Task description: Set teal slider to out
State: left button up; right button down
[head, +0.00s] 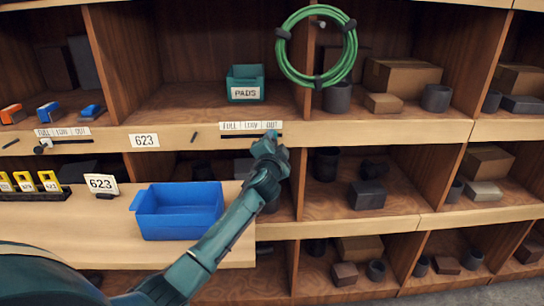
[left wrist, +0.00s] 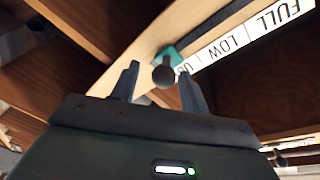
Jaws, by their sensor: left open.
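The teal slider (left wrist: 172,55) shows in the left wrist view as a teal piece with a round dark knob (left wrist: 163,74). It stands at the OUT end of the FULL, LOW, OUT label (left wrist: 240,45), covering part of the last word. My left gripper (left wrist: 160,82) is open, with one finger on each side of the knob; I cannot tell whether either touches it. In the head view the same label (head: 245,126) is on the shelf edge above a dark slot (head: 235,136). There my left gripper (head: 269,140) hides the slot's right end and the slider.
A second label (head: 62,132) with a slot and dark knob (head: 42,147) is on the shelf edge at left. A teal PADS bin (head: 245,84) stands above, and a green hose coil (head: 317,47) hangs at upper right. A blue bin (head: 178,212) stands on the bench below.

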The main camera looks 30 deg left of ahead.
pick_arm(q)
jog(key=v, duration=1.2)
jog(key=shift+s, duration=0.15)
jog(key=shift+d, duration=0.1)
pick_arm(e)
jog(key=shift+d, duration=0.1)
pick_arm(q)
jog(key=s+d+f+g+h+p, duration=0.1)
jog(key=s+d+f+h+p, duration=0.1)
jog(key=s+d+f+h, duration=0.3)
jog(key=s+d+f+g+p, duration=0.1)
jog(key=s+d+f+g, duration=0.1)
jog(key=s+f, duration=0.35)
jog(key=s+d+f+n+g+h+p, duration=0.1)
jog(key=s+d+f, duration=0.3)
jog(key=s, duration=0.4)
jog(key=s+d+f+n+g+h+p, duration=0.2)
jog(key=s+d+f+n+h, duration=0.1)
jog(key=s, duration=0.5)
notch_tip(320, 180, down, 3)
jog(key=shift+d+r+h, duration=0.15)
jog(key=shift+d+h, duration=0.15)
jog(key=shift+d, duration=0.6)
pick_arm(e)
jog(key=shift+s+d+r+g+h, duration=0.15)
jog(key=shift+d+r+h, duration=0.15)
jog(key=shift+d+r, duration=0.2)
jog(key=shift+s+d+r+g+h, duration=0.1)
jog(key=shift+d+r+g+h, duration=0.05)
jog(key=shift+d+r+h, duration=0.3)
